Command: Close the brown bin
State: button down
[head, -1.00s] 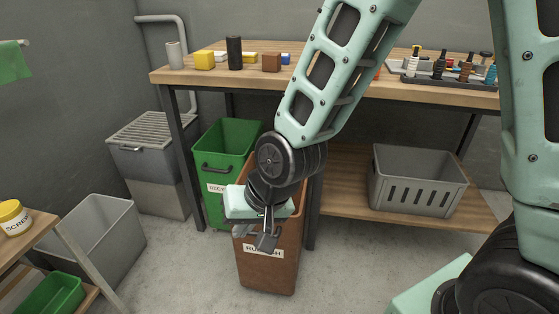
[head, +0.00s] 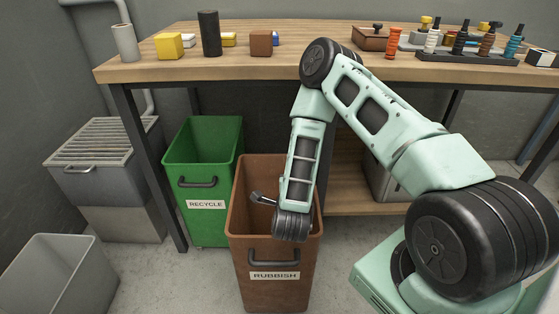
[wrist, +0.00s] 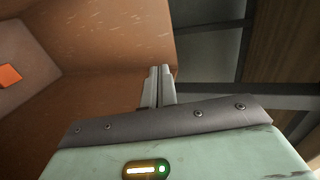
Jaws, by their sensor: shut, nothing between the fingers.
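The brown bin (head: 243,242) stands on the floor in front of the bench, with a dark front handle (head: 273,258) and a RUBBISH label (head: 275,276). Its top is open, and I cannot make out a lid. My forearm comes down over the opening, with the black wrist joint at the front rim. In the head view my gripper is largely hidden. In the wrist view my gripper (wrist: 158,86) is shut and empty, its fingers in front of brown bin walls (wrist: 110,45). I cannot tell whether they touch the bin.
A green RECYCLE bin (head: 205,232) stands open close to the left. A grey slatted bin (head: 90,185) and an open light-grey bin (head: 60,260) are farther left. The wooden bench (head: 260,72) runs behind. An orange square (wrist: 10,76) shows at the wrist view's left.

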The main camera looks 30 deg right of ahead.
jog(key=r+b+x, duration=0.1)
jog(key=b+x, duration=0.1)
jog(key=x, duration=1.1)
jog(key=shift+w+d+b, duration=0.3)
jog(key=shift+w+d, duration=0.05)
jog(key=shift+w, duration=0.05)
jog(key=shift+r, duration=0.1)
